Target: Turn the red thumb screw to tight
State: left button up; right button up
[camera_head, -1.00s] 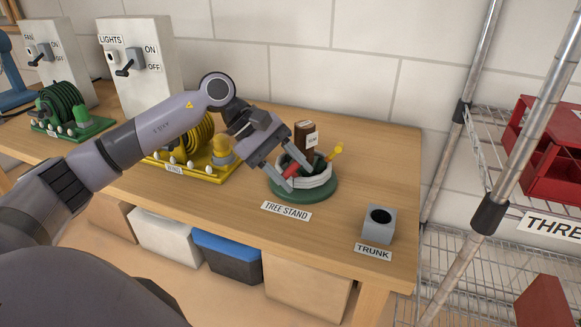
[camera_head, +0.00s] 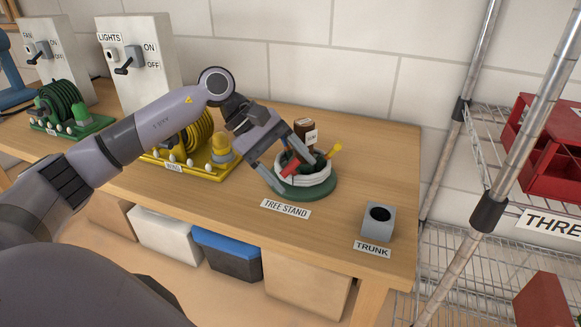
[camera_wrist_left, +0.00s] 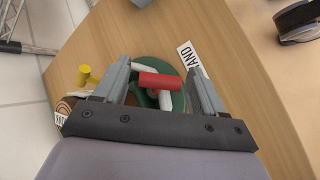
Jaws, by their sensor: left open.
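The red thumb screw (camera_head: 290,168) sticks out from the side of the white ring of the tree stand (camera_head: 315,192), which has a green round base. In the left wrist view the red thumb screw (camera_wrist_left: 160,81) lies crosswise between my open fingers. My left gripper (camera_head: 296,170) is open around it; whether a finger touches it I cannot tell. A brown trunk piece (camera_head: 304,130) with a small label stands upright in the ring. A yellow screw (camera_head: 335,150) is on the ring's far right side and also shows in the left wrist view (camera_wrist_left: 84,75). My right gripper is out of view.
A grey block with a hole (camera_head: 378,222) stands behind the TRUNK label at the table's right front. A yellow cord reel (camera_head: 200,150) is left of the stand, under my arm. A wire shelf with a red box (camera_head: 545,150) is at the right.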

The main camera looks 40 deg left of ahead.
pick_arm(q)
jog(key=v, duration=0.6)
jog(key=shift+a+r, duration=0.2)
jog(key=shift+r, duration=0.1)
jog(key=shift+s, duration=0.2)
